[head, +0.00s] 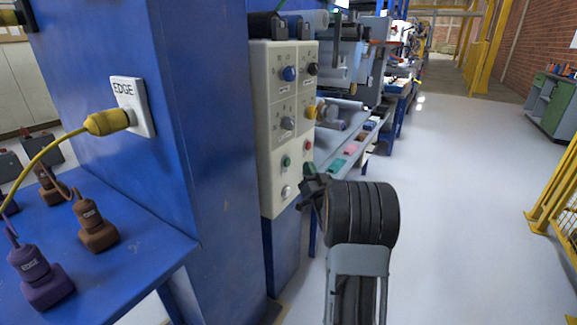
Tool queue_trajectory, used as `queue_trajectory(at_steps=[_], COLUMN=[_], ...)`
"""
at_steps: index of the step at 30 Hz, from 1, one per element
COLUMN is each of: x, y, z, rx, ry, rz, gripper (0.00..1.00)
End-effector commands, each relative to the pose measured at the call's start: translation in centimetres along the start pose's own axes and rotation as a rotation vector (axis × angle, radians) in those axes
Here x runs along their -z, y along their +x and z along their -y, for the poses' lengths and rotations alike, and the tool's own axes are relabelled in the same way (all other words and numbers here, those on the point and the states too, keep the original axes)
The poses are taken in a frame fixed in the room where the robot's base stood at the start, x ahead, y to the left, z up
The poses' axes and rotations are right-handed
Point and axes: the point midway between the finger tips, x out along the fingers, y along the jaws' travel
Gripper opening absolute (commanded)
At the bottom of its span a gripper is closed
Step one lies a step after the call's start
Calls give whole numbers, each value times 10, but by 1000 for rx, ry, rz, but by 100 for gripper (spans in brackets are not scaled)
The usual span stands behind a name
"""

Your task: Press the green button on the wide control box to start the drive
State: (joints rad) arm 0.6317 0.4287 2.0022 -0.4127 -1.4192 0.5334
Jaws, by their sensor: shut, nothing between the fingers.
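A cream control box (266,130) with two columns of knobs and buttons is fixed to a blue post in the middle of the head view. A green button (287,161) sits low in its left column. What looks like a second green button (308,169) sits low in the right column, just above my gripper and partly hidden. A red button (308,146) is above that one. My dark gripper (307,188) is shut and empty in front of the box's lower right part. I cannot tell whether it touches the box.
A blue bench (150,245) with brown and purple plugs is at left. A yellow plug (108,122) with a cable sits in a white EDGE socket (142,92). Yellow fencing (555,205) stands at right. The pale floor (460,200) between is clear.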

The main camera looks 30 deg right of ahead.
Motion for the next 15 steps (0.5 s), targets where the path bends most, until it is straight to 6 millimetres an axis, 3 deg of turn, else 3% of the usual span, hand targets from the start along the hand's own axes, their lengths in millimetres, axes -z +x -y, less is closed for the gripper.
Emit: queue_trajectory(at_steps=[15], x=[7], y=[-10], z=[-7], rx=[0], ry=[0], rz=[0], gripper=[0])
